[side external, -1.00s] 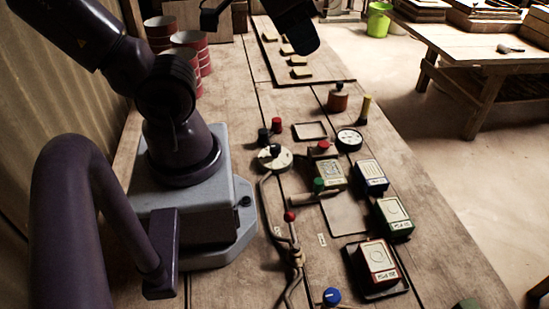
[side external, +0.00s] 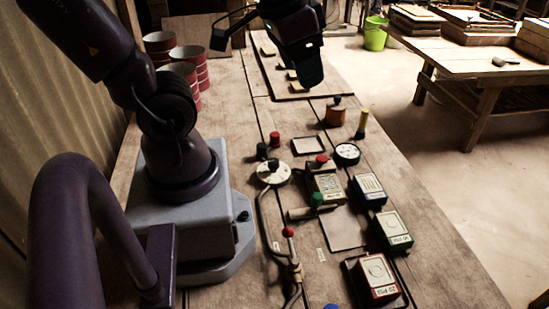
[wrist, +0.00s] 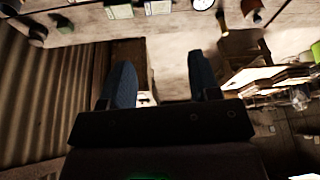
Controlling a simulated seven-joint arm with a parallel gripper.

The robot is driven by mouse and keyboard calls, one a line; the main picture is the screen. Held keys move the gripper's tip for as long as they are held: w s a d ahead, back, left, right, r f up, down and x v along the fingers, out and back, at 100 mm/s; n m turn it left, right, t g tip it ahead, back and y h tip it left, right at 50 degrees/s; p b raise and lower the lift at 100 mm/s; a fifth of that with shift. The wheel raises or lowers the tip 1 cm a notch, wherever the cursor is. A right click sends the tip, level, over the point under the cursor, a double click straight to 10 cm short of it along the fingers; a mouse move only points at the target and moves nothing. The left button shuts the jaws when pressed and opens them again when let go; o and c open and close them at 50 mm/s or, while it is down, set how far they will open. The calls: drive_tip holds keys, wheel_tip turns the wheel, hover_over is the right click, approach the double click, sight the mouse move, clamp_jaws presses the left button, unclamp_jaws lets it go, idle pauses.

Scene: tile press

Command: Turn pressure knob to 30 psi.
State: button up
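A cream round dial with a dark knob (side external: 273,171) sits on the bench just right of my base; its markings are too small to read. A white-faced gauge (side external: 347,153) lies further right, its reading not legible; a white gauge face also shows at the top of the wrist view (wrist: 203,4). A red block (side external: 377,275) is marked 20 PSI, and a green-edged block (side external: 395,227) seems marked 30 PSI. My gripper (wrist: 161,65) has its two fingers apart with nothing between them. In the side view it hangs above the far bench, away from the dial.
A red-topped lever (side external: 288,232) and pipe run near the dial. A blue block (side external: 369,189), a cream block (side external: 324,186) and red and green knobs crowd the middle. A dark-rimmed tray (side external: 300,97) with tiles lies at the back. Red-and-white cans (side external: 188,53) stand behind my base.

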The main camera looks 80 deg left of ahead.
drive_tip(key=w+a+f+n+g, duration=0.2)
drive_tip(key=a+f+g, duration=0.3)
drive_tip(key=a+f, duration=0.35)
drive_tip(key=g+h, duration=0.2)
drive_tip(key=g, duration=0.1)
approach(273, 160)
drive_tip(key=x, duration=0.9)
drive_tip(key=shift+d+f, duration=0.1)
drive_tip(key=c, duration=0.9)
